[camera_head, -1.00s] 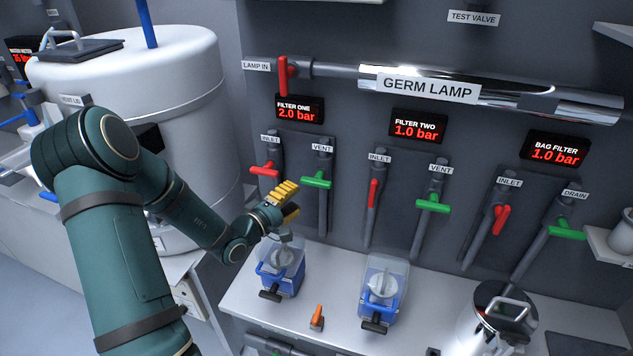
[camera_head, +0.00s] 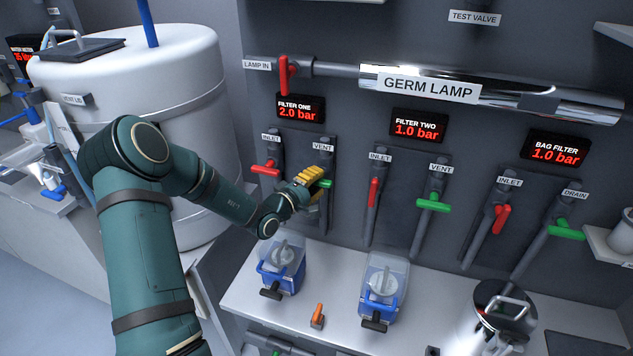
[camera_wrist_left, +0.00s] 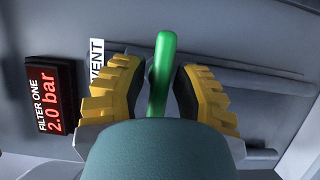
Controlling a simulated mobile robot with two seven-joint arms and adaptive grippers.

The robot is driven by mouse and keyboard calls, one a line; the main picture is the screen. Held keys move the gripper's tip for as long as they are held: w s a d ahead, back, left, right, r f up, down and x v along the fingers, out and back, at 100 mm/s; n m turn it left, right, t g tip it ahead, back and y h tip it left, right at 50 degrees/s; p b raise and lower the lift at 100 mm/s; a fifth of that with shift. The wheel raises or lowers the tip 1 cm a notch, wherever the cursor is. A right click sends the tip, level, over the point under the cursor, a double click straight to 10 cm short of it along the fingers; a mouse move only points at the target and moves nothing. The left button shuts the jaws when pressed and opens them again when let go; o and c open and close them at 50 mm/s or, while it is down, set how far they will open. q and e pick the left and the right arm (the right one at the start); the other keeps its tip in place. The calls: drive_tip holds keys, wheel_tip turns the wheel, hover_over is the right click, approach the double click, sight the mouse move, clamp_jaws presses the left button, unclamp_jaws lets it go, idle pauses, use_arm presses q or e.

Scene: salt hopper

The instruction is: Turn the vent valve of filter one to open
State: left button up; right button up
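The green vent valve handle (camera_head: 326,184) of filter one sits on its pipe under the VENT label (camera_head: 323,147), lying crosswise to the pipe. My left gripper (camera_head: 313,181) with yellow fingers is at this handle and hides part of it. In the left wrist view the green handle (camera_wrist_left: 162,72) stands between the two yellow fingers (camera_wrist_left: 158,88), with a narrow gap on each side. The gripper is open around it. The filter one display (camera_head: 300,109) reads 2.0 bar. My right gripper is not in view.
The red inlet handle (camera_head: 266,168) is just left of the gripper. Filter two's green vent handle (camera_head: 433,206) is farther right. A white tank (camera_head: 190,120) stands left.

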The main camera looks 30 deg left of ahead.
use_arm(q)
clamp_jaws()
